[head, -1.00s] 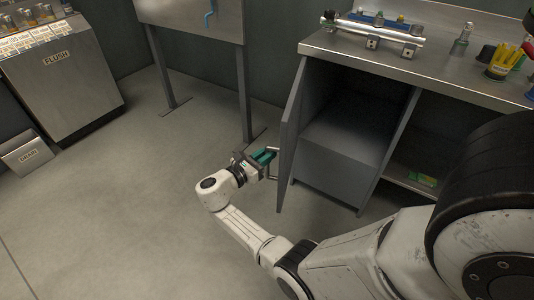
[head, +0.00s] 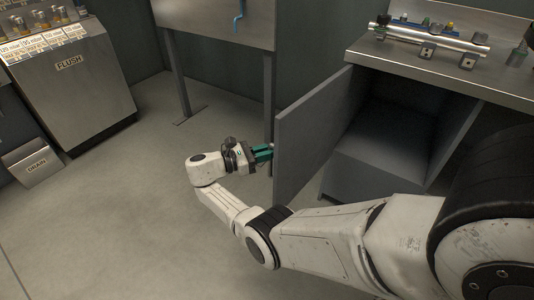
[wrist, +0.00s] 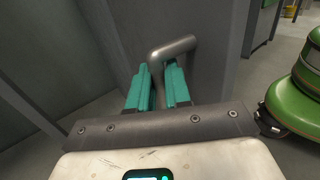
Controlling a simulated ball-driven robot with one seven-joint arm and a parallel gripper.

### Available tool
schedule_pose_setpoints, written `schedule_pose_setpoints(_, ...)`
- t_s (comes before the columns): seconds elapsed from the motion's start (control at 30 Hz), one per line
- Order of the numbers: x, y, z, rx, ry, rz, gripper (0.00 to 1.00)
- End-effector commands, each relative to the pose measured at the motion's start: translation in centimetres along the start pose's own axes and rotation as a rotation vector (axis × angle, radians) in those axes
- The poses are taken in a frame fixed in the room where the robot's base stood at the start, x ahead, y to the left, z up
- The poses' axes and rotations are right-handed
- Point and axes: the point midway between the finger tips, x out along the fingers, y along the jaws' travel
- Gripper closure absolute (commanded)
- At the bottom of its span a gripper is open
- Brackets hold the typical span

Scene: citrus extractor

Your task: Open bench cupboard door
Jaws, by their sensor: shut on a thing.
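The grey bench cupboard door (head: 312,132) stands swung out from the steel bench, its broad face toward the left. In the wrist view, the teal fingers (wrist: 158,84) are closed around the bent metal door handle (wrist: 173,47), which stands out from the door panel (wrist: 208,60). The handle is mostly hidden by the fingers in the head view.
The bench top (head: 440,62) carries a rack of metal tubes (head: 430,36). A steel table leg (head: 268,100) stands just behind my gripper. The FLUSH cabinet (head: 75,80) and DRAIN box (head: 32,163) are at the left. The floor (head: 110,225) at front left is clear.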

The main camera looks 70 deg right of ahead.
Motion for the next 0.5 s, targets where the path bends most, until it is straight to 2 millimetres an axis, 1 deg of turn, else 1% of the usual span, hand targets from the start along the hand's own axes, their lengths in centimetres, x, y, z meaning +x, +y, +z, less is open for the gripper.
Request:
schedule_pose_setpoints(0.03, 0.88, 0.04, -0.14, -0.001, 0.01, -0.014, 1.0)
schedule_pose_setpoints(0.23, 0.88, 0.05, -0.14, -0.001, 0.01, -0.014, 1.0)
schedule_pose_setpoints(0.27, 0.88, 0.04, -0.14, -0.001, 0.01, -0.014, 0.79)
schedule_pose_setpoints(0.43, 0.78, 0.02, -0.11, -0.001, 0.007, -0.013, 0.63)
schedule_pose_setpoints(0.5, 0.69, 0.01, -0.09, -0.001, 0.006, -0.011, 0.62)
